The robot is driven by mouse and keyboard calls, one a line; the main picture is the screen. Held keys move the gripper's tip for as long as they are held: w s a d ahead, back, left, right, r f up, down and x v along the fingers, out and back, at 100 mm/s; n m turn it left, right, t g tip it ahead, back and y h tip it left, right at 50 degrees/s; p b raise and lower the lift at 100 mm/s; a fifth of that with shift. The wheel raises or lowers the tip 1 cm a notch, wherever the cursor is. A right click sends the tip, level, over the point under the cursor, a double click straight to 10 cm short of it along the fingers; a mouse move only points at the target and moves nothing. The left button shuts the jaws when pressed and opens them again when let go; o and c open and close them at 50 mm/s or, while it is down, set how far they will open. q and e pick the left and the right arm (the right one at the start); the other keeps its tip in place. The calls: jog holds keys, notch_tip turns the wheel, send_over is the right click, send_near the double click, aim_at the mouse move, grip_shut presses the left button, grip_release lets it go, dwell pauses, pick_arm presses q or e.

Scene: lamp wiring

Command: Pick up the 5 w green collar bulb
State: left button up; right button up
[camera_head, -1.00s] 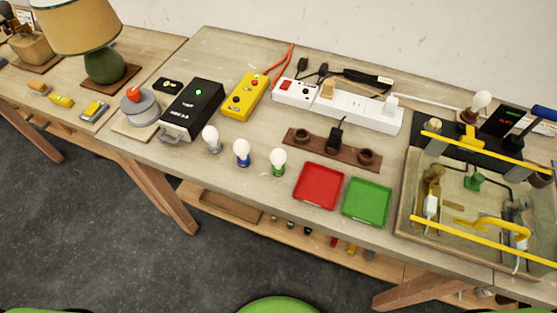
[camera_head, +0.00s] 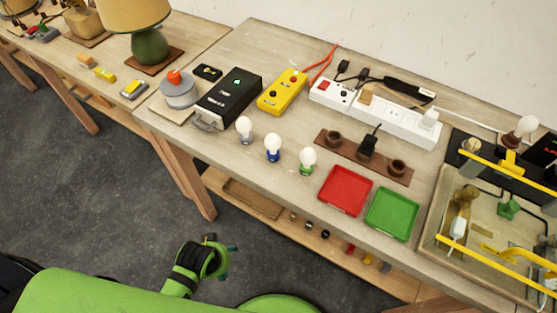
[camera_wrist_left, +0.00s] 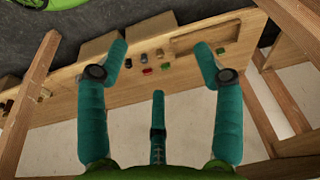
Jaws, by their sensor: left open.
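The green collar bulb (camera_head: 307,161) stands upright on the workbench, rightmost in a row of three white bulbs. The blue collar bulb (camera_head: 272,148) is to its left, and a grey collar bulb (camera_head: 244,130) is further left. My left gripper (camera_head: 227,256) is low in front of the bench, below and left of the bulbs and apart from them. In the left wrist view its teal fingers (camera_wrist_left: 160,65) are spread wide and empty, facing the lower shelf. My right gripper is in neither current view.
A red tray (camera_head: 345,192) and a green tray (camera_head: 391,214) lie right of the green collar bulb. A brown socket strip (camera_head: 363,159) lies behind them. The bench's lower shelf (camera_wrist_left: 215,75) holds several small parts. The bench's front edge lies between my left gripper and the bulbs.

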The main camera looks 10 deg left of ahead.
pick_arm(q)
notch_tip(320, 180, up, 7)
jog(key=w+t, duration=0.1)
jog(key=w, duration=0.2)
jog(key=m+t+h, duration=0.5)
jog(key=t+h, duration=0.2)
jog(key=h, duration=0.1)
send_near(304, 158)
jog(key=x, duration=0.4)
jog(key=shift+w+a+f, duration=0.2)
jog(key=shift+w+f, duration=0.1)
jog(key=shift+f, duration=0.15)
jog(key=shift+w+d+r, duration=0.1)
jog(key=shift+w+d, duration=0.05)
jog(key=shift+d, duration=0.05)
jog(key=shift+w+d, duration=0.25)
jog(key=p+x, duration=0.2)
jog(key=x, duration=0.3)
jog(key=shift+w+d, duration=0.15)
jog(key=shift+d, duration=0.2)
jog(key=shift+w+d+f+m, duration=0.15)
jog(key=shift+w+f+m, duration=0.05)
jog(key=shift+f+m, duration=0.1)
